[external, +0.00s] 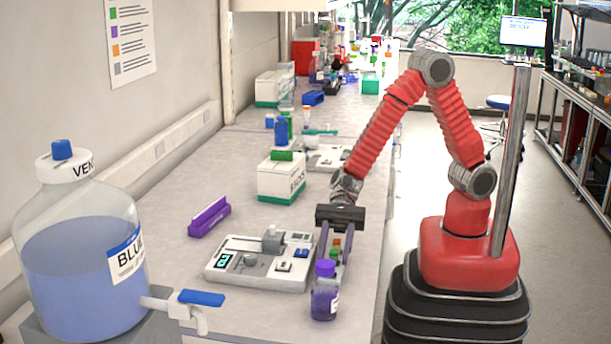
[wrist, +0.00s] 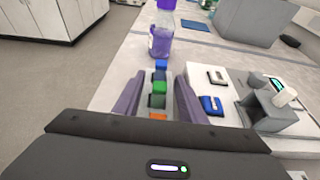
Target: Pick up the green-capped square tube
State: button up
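The green-capped square tube (wrist: 159,87) stands in a short row of square-capped tubes in the wrist view. A blue cap (wrist: 161,65) lies beyond it and an orange cap (wrist: 158,116) is nearer my wrist. In the external view its green cap (external: 335,252) shows small under my gripper. My gripper (wrist: 160,80) points down at the row, open, with one purple finger on each side. I see gaps between the fingers and the green cap. The tube's lower body is hidden.
A purple-capped bottle (external: 325,292) stands just beyond the row. A white instrument panel (external: 262,262) lies close beside my gripper. A white box with green trim (external: 282,180), a purple rack (external: 209,216) and a large blue-filled carboy (external: 82,262) also stand on the bench.

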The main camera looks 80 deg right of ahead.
jog(key=shift+c, duration=0.7)
grip_shut()
